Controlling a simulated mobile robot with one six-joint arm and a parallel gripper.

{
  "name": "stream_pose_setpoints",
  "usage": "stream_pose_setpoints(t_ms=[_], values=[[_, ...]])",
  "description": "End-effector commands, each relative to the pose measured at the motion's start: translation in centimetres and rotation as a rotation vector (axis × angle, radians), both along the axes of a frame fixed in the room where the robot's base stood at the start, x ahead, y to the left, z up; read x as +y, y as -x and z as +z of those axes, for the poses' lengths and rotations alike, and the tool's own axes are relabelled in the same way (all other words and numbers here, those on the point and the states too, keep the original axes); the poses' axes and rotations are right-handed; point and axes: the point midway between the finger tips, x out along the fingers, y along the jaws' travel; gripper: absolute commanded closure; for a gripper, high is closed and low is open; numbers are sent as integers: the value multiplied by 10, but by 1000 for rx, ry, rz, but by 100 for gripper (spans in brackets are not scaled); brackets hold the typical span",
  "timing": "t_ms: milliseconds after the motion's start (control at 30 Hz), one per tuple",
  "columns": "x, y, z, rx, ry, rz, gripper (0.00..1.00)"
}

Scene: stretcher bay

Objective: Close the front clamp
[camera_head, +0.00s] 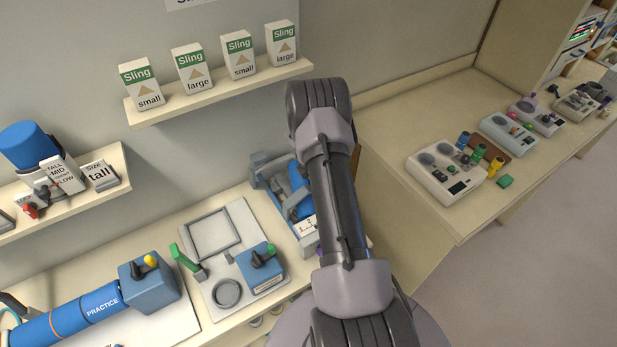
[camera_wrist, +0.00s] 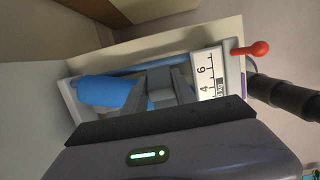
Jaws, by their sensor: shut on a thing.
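In the wrist view, a blue cylinder (camera_wrist: 103,92) lies in a pale tray-like holder beside a white scale plate (camera_wrist: 207,78). The same blue cylinder (camera_head: 291,186) shows partly behind my arm in the head view. My gripper (camera_wrist: 165,88) reaches over the holder between the cylinder and the scale plate. Its grey fingers look closed together on a grey part there, which seems to be the front clamp; the exact contact is hidden. A lever with a red knob (camera_wrist: 259,48) sticks out beside the scale plate. In the head view my arm hides the gripper.
Left of the holder stand a grey panel with a blue block (camera_head: 260,267) and a blue practice cylinder (camera_head: 85,309). A shelf (camera_head: 218,98) with sling boxes hangs above. The right bench (camera_head: 405,125) carries several devices, with bare surface at its near left.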

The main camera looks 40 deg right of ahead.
Motion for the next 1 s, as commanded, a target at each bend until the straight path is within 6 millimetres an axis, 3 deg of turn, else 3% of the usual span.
stream_pose_setpoints(t_ms=[200,500,1000], values=[[-20,4,-32,0,6,3,100],[-32,7,-61,2,6,5,100],[-35,11,-76,8,1,3,100]])
